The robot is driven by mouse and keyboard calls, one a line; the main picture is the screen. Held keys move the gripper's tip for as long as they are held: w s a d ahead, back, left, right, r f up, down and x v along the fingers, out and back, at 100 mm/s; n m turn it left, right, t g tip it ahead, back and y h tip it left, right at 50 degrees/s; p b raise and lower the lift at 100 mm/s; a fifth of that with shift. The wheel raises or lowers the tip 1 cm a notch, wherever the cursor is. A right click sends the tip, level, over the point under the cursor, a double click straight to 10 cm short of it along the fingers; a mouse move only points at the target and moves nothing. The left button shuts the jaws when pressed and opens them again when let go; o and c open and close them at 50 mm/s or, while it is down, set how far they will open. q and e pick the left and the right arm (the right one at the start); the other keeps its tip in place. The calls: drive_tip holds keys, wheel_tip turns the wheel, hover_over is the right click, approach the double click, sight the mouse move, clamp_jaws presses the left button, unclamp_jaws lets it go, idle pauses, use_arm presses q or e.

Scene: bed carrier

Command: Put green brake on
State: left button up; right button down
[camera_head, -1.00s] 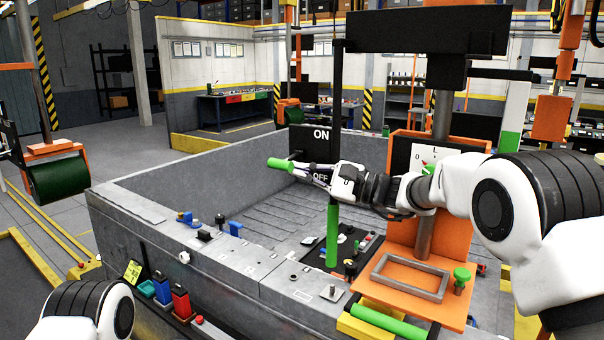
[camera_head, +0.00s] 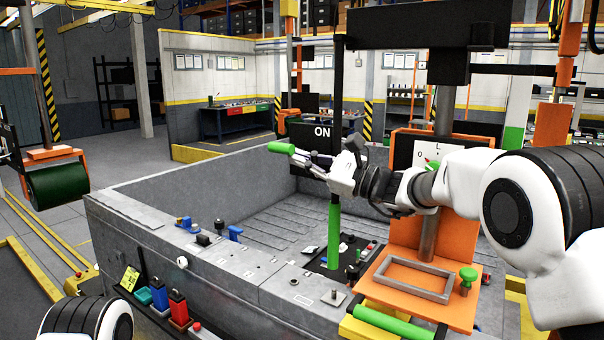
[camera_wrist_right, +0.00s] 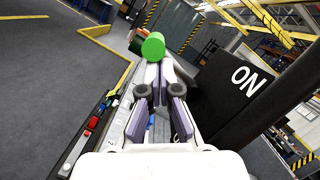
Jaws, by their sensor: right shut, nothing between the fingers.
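The green brake handle (camera_head: 281,147) sticks out to the left of the black ON/OFF plate (camera_head: 323,132), about level with the word ON. The OFF word is hidden behind my gripper. My right gripper (camera_head: 308,158) is shut and empty, its fingers pointing left just below and right of the handle. In the right wrist view the green handle (camera_wrist_right: 152,46) lies just beyond the closed fingertips (camera_wrist_right: 153,66); I cannot tell if they touch. The plate (camera_wrist_right: 243,85) stands to the right there. My left gripper is out of view.
A green vertical pole (camera_head: 334,230) stands below the plate. The grey bed wall (camera_head: 190,265) runs along the front, with small parts on its rim. An orange bracket (camera_head: 415,285) with a green knob (camera_head: 467,275) is at the right.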

wheel_tip(320, 180, up, 2)
drive_tip(key=m+b, duration=0.1)
drive_tip(key=m, duration=0.1)
drive_tip(key=m+t+b, duration=0.1)
drive_tip(key=m, duration=0.1)
drive_tip(key=shift+w+d+t, duration=0.1)
drive_tip(key=shift+w+t, duration=0.05)
drive_tip(key=shift+t, duration=0.15)
drive_tip(key=shift+r, duration=0.1)
drive_tip(key=shift+b, duration=0.3)
